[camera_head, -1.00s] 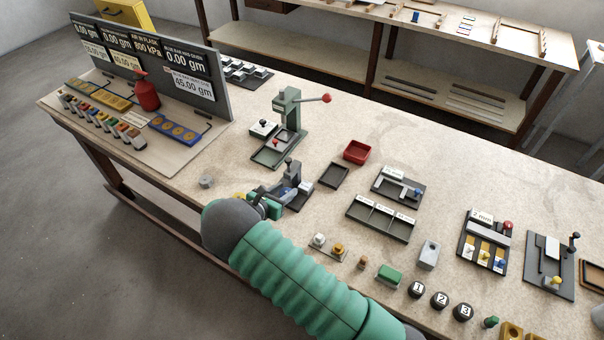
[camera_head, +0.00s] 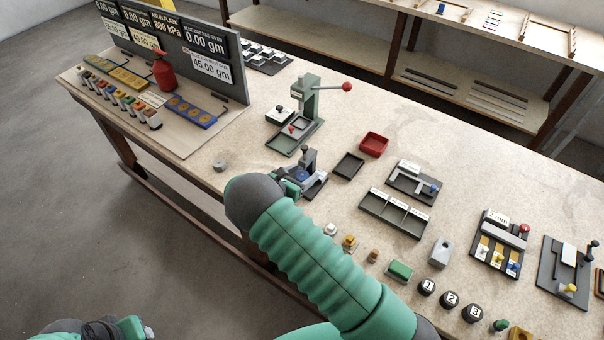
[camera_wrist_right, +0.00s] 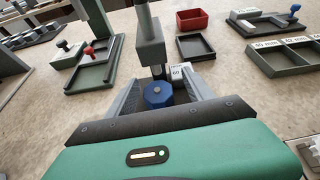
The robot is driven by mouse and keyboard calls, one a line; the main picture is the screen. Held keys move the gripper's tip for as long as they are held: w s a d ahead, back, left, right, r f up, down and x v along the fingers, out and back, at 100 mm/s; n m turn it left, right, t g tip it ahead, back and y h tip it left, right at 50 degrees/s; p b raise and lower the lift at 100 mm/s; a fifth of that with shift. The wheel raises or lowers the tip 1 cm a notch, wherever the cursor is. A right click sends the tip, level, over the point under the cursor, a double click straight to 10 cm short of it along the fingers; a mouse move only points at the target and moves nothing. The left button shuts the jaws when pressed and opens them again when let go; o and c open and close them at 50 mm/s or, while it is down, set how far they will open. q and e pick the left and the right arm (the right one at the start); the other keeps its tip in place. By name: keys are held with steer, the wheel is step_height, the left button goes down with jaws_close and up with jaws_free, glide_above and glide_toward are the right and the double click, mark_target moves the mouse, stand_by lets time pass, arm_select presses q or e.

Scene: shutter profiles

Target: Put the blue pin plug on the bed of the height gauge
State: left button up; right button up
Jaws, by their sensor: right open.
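The blue pin plug (camera_wrist_right: 158,95) is an eight-sided blue piece in the right wrist view, below the spindle of a grey column gauge (camera_wrist_right: 150,45). I take this for the height gauge (camera_head: 306,158); the plug appears to be at its bed, but its underside is hidden. My right gripper (camera_wrist_right: 160,88) is open, with one grey finger on each side of the plug and gaps visible. In the head view the right gripper (camera_head: 291,187) is at the gauge's front, partly hidden by my wrist. My left gripper (camera_head: 132,328) is at the bottom left, away from the table, its fingers unclear.
A green press (camera_head: 306,110) with a red-knobbed lever stands behind the gauge. A dark tray (camera_head: 348,165), a red bin (camera_head: 374,144) and a compartment tray (camera_head: 394,213) lie to its right. A small white block (camera_wrist_right: 180,71) sits close beside the spindle.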

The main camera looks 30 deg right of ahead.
steer(key=shift+w+a, duration=0.1)
steer(key=shift+a, duration=0.2)
steer(key=shift+s+a+r, duration=0.25)
steer(key=shift+a+r, duration=0.05)
steer(key=shift+a, duration=0.15)
steer(key=b+v, duration=0.1)
steer(key=v, duration=1)
steer(key=s+m+g+y, duration=0.1)
steer(key=s+m, duration=0.1)
steer(key=s, duration=0.1)
steer(key=s+m+g+y, duration=0.2)
steer(key=s+m, duration=0.1)
steer(key=s, duration=0.1)
steer(key=s+d+f+m+g+y, duration=0.1)
steer(key=s+m, duration=0.2)
steer(key=shift+s+g+y, duration=0.3)
steer(key=shift+s+y, duration=0.1)
steer(key=s+a+r+m+t+y, duration=0.1)
steer(key=s+a+r+m+y, duration=0.1)
steer(key=m, duration=0.5)
steer(key=s+a+r+m+t+y, duration=0.1)
steer(key=s+a+r+m+y, duration=0.1)
steer(key=s+a+m+y, duration=0.2)
steer(key=s+m+y, duration=0.1)
steer(key=s+m, duration=0.2)
steer(key=shift+s+a+r+m+y, duration=0.2)
steer(key=shift+a+r+m+y, duration=0.1)
steer(key=shift+m+y, duration=0.1)
steer(key=shift+a, duration=0.1)
